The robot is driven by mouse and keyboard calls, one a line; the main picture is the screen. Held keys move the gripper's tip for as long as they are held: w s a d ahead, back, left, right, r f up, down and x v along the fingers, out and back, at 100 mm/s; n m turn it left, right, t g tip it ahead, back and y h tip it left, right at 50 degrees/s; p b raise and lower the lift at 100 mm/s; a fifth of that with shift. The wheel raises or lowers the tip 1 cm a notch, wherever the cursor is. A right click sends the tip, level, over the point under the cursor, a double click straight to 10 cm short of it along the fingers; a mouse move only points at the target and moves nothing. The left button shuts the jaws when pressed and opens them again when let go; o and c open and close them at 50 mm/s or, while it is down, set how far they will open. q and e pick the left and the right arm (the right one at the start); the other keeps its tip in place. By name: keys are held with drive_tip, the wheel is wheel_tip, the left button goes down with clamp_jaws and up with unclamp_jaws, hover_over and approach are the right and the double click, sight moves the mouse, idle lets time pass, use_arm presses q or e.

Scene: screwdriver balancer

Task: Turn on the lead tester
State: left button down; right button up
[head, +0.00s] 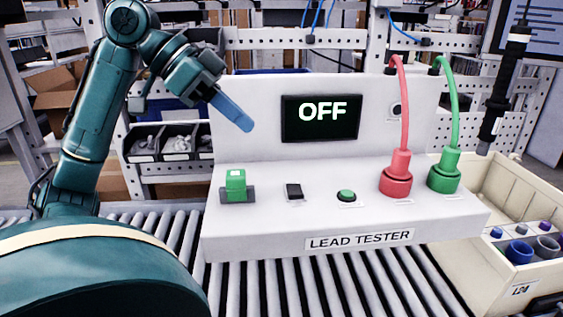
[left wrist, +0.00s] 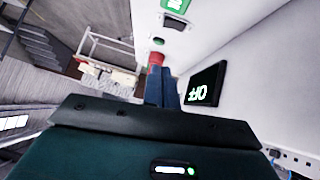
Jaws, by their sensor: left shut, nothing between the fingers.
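The white lead tester (head: 280,235) stands on the roller conveyor, and its screen (head: 321,120) reads OFF. Its deck holds a green block-like switch (head: 236,185) at the left, a black rocker switch (head: 294,191) and a round green button (head: 346,195). A red plug (head: 397,175) and a green plug (head: 444,172) with cables stand at the right. My left gripper (head: 238,115) is shut and empty, with blue fingers in the air above and behind the green switch, left of the screen. The fingers also show in the left wrist view (left wrist: 162,90). My right gripper is not in view.
A cream crate (head: 490,215) with blue and grey cups stands at the right, close to the tester. A black hanging tool (head: 503,90) is above it. Dark bins (head: 178,145) sit on a rack behind at the left. The space above the deck's front is clear.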

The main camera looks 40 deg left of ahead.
use_arm(q)
drive_tip(key=shift+w+a, duration=0.25)
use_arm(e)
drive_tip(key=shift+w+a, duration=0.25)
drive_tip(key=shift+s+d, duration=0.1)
use_arm(q)
drive_tip(key=shift+s+d, duration=0.1)
drive_tip(key=shift+d+f, duration=0.1)
drive_tip(key=shift+f, duration=0.05)
hover_over(302, 192)
drive_tip(key=s+a, duration=0.2)
drive_tip(key=a, duration=0.1)
drive_tip(key=f, duration=0.6)
drive_tip(key=shift+d+f+p, duration=0.25)
drive_tip(key=shift+f+p, duration=0.05)
drive_tip(key=shift+p, duration=0.1)
drive_tip(key=f, duration=0.2)
drive_tip(key=shift+d+f, duration=0.2)
drive_tip(key=shift+f, duration=0.15)
drive_tip(key=shift+s+f, duration=0.1)
drive_tip(key=shift+f, duration=0.55)
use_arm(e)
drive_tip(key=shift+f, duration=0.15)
